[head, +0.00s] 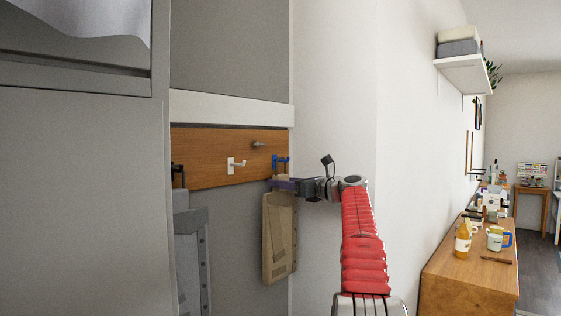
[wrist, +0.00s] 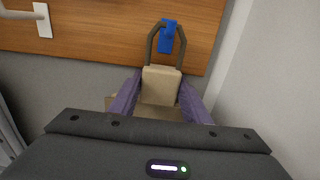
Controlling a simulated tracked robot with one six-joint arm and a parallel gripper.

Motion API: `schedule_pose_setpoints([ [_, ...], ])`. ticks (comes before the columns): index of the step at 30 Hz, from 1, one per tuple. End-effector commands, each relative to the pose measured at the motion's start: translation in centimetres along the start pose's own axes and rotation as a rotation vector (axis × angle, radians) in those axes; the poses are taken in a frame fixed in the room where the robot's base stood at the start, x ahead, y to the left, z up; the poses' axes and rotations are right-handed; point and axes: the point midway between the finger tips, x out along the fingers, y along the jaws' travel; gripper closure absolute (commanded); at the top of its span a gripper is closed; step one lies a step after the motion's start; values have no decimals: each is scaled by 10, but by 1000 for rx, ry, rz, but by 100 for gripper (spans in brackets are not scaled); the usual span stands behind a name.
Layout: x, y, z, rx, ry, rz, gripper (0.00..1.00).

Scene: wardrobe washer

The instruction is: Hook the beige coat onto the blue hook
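The beige coat (head: 279,240) hangs upright below the wooden rail, close to the wall. Its beige top block (wrist: 161,86) carries a dark loop (wrist: 151,46). The blue hook (head: 281,161) is at the right end of the rail. In the wrist view the blue hook (wrist: 168,36) shows within the loop's outline at its top; I cannot tell whether the loop rests on it. My gripper (head: 284,184) is at the coat's top, just below the hook. Its purple fingers (wrist: 160,92) are shut on the block from both sides.
The wooden rail (head: 205,150) also bears a white hook (head: 236,165) and a grey peg (head: 258,144). A grey garment (head: 190,250) hangs at the left. A grey cabinet (head: 80,200) stands at left and a white wall (head: 335,90) at right. A cluttered wooden counter (head: 450,275) is farther right.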

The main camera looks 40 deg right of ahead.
Motion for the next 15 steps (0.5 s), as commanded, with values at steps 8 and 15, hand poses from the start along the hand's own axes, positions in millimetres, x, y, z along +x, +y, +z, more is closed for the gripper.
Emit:
schedule_pose_setpoints([
  [8, 0, 0, 0, 0, 0, 0, 37],
  [15, 0, -1, -2, 2, 3, 0, 36],
])
